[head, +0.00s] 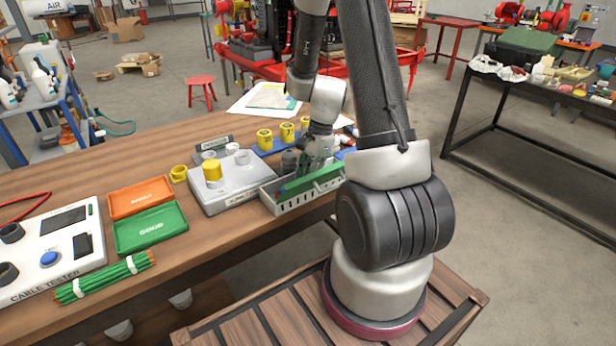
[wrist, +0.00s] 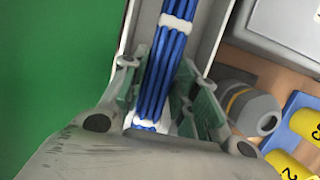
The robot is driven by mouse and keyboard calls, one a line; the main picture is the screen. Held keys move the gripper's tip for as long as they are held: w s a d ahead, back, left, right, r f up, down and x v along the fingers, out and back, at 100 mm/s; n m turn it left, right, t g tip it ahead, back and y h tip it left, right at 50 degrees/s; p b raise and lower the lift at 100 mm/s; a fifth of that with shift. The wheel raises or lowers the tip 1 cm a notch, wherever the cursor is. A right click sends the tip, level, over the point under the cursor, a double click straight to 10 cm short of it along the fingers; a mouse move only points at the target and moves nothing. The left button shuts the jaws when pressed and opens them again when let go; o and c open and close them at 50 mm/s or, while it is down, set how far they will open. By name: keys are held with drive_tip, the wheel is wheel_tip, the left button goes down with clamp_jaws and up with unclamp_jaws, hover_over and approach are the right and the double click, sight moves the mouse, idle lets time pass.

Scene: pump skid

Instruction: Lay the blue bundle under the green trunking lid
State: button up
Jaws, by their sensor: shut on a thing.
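The blue bundle (wrist: 168,60) shows in the wrist view as several blue strands with white ties, between the pale walls of the trunking (wrist: 208,38). My gripper (wrist: 157,88) is shut on it, with one green-grey finger on each side. The green lid (wrist: 55,75) fills the left of the wrist view, beside the trunking. In the head view my gripper (head: 318,153) is low over the slotted grey trunking (head: 290,204), and the green lid (head: 312,181) runs along it. The blue bundle cannot be made out there. Whether it rests on the trunking floor is unclear.
A grey fixture (head: 228,180) with a yellow-topped cylinder stands left of the trunking. Yellow numbered cups (head: 264,139) sit on a blue rack behind. Green (head: 150,228) and orange (head: 141,197) trays, a green bundle (head: 105,278) and the cable tester (head: 50,250) are further left.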

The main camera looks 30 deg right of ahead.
drive_tip(key=o, duration=1)
drive_tip(key=shift+r, duration=0.15)
drive_tip(key=v, duration=1.1)
drive_tip(key=shift+d+r, duration=0.2)
drive_tip(key=shift+r, duration=0.2)
